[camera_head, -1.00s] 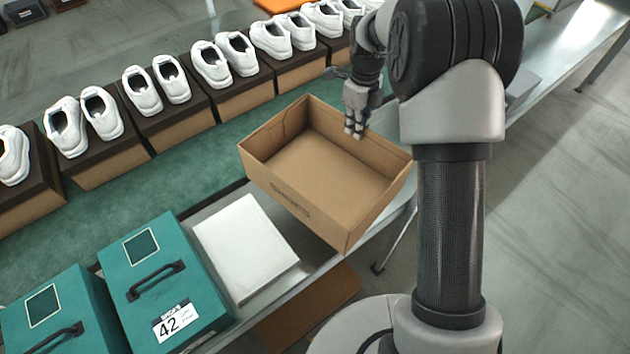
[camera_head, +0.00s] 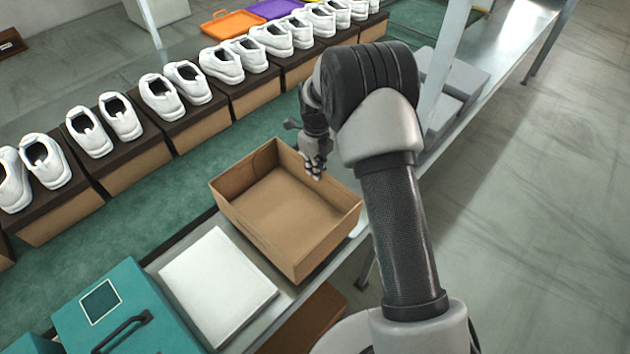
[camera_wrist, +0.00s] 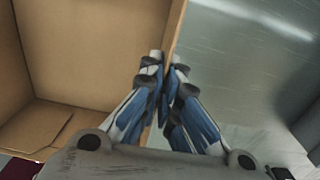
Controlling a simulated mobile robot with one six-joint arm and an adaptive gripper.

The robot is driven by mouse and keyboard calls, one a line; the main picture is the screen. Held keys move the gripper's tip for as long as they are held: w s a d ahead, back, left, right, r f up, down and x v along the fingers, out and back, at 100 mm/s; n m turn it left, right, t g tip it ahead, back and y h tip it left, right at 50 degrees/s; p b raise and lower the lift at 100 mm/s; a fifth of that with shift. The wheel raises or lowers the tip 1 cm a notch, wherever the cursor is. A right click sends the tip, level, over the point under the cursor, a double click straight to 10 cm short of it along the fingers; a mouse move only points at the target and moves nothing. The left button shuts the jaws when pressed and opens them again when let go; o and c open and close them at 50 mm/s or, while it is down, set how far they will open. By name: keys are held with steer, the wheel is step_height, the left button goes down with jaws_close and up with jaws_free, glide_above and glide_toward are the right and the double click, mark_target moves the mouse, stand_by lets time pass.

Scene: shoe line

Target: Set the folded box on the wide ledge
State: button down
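The folded box (camera_head: 290,205) is an open brown cardboard tray, upright, over the grey metal ledge (camera_head: 184,242) beside the green belt. I cannot tell whether its base touches the ledge. My gripper (camera_head: 314,174) is at the box's far-right wall. In the wrist view my gripper (camera_wrist: 165,78) has its fingers closed together on the wall's edge, with the inside of the box (camera_wrist: 75,55) to the left. The box hides much of the ledge under it.
A white slab (camera_head: 218,285) lies on the ledge just left of the box. A teal case (camera_head: 125,310) stands at lower left. White shoes on brown boxes line the belt (camera_head: 150,200). Grey boxes (camera_head: 455,85) sit farther along, behind my arm. A brown panel (camera_head: 305,320) is below.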

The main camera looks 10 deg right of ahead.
step_height(320, 180, down, 4)
steer(key=shift+f+b, duration=0.25)
steer(key=shift+b, duration=0.3)
steer(key=shift+r, duration=0.1)
steer(key=c, duration=2.3)
jaws_free()
steer(key=o, duration=0.5)
